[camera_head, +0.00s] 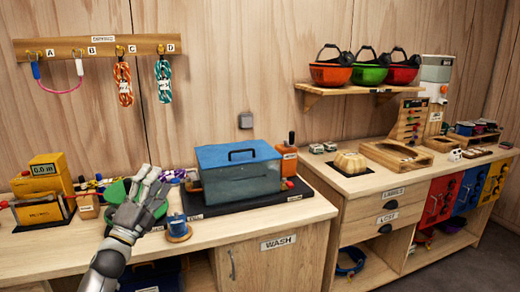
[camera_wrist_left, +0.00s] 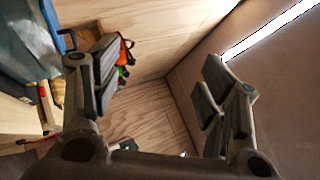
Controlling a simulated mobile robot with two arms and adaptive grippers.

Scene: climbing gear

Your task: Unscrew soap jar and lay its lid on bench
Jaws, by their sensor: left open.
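My left gripper (camera_head: 152,188) reaches over the left bench (camera_head: 225,230) in the head view. Its fingers are spread, and the left wrist view (camera_wrist_left: 160,95) shows nothing between them. A small blue-topped jar (camera_head: 178,230) on a round wooden base stands on the bench, just right of and below the gripper. I cannot read a soap label on either, so I cannot tell which is the soap jar. I see no loose lid. My right gripper is not in view.
The blue-lidded tub (camera_head: 240,178) sits on a dark mat right of the gripper. A green round object (camera_head: 116,191) is partly hidden behind the gripper. A yellow meter box (camera_head: 45,190) stands at left. The front bench strip right of the jar is bare.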

